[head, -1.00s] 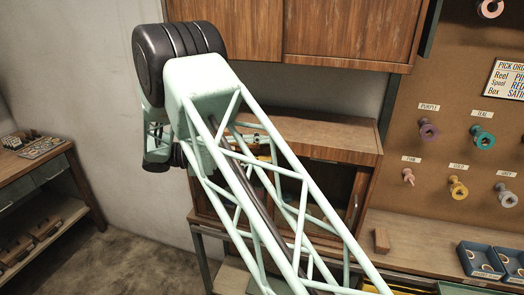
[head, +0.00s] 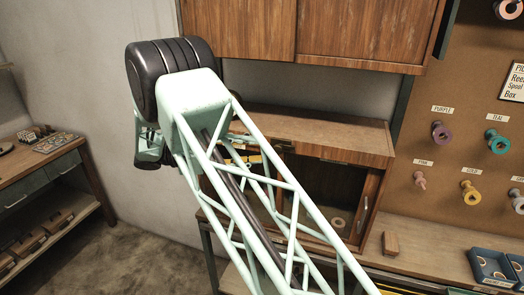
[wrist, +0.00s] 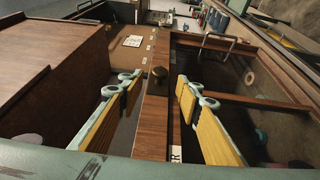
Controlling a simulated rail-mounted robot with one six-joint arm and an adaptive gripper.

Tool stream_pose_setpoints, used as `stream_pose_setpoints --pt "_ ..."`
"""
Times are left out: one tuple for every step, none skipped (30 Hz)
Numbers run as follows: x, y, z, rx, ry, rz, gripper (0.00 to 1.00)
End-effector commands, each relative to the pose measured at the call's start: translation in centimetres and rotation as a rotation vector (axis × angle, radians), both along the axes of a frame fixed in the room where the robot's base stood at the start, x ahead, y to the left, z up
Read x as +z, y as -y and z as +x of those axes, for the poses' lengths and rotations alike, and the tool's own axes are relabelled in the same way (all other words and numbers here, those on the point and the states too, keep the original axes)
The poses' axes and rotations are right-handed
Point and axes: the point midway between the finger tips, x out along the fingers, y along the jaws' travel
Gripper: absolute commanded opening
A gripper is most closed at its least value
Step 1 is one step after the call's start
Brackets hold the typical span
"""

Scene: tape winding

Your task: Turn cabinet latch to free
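In the wrist view, a small dark round knob (wrist: 158,75), which looks like the latch, stands on a narrow upright wooden strip (wrist: 154,118) of the cabinet. My gripper (wrist: 160,86) is open, one yellow-padded finger on each side of the strip. The knob lies between the fingertips, apart from both. I cannot tell its turned position. In the head view, the wooden cabinet (head: 330,136) stands on the bench, and its front is partly hidden by my arm.
A wall cupboard (head: 360,35) hangs above the cabinet. A pegboard (head: 430,205) with spools is on the right. A small wooden block (head: 390,243) and blue bins (head: 492,268) sit on the bench. In the wrist view, a metal handle (wrist: 217,38) is beyond the right finger.

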Motion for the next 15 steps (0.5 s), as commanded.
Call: stream_pose_setpoints --pt "-0.02 -0.41 -0.04 0.0 0.0 0.0 0.32" --pt "-0.02 -0.59 -0.07 0.0 0.0 0.0 0.32" --pt "-0.02 -0.79 -0.1 0.0 0.0 0.001 0.32" --pt "-0.02 -0.92 -0.11 0.0 0.0 0.001 0.32" --pt "-0.03 -1.03 -0.14 0.0 -0.001 0.001 0.32" --pt "-0.03 -1.14 -0.15 0.0 -0.001 0.001 0.32" --pt "-0.03 -1.19 -0.16 0.0 -0.001 0.001 0.32" --pt "-0.02 -1.22 -0.16 0.0 -0.001 0.001 0.32" --pt "-0.02 -1.24 -0.16 0.0 -0.001 0.001 0.32" --pt "-0.02 -1.25 -0.16 0.0 -0.001 0.001 0.32" --pt "-0.02 -1.24 -0.16 0.0 -0.001 0.001 0.32" --pt "-0.02 -1.23 -0.16 0.0 -0.001 0.001 0.32" --pt "-0.02 -1.23 -0.16 0.0 -0.001 0.001 0.32" --pt "-0.02 -1.23 -0.16 0.0 -0.001 0.001 0.32" --pt "-0.02 -1.23 -0.16 0.0 -0.001 0.001 0.32"
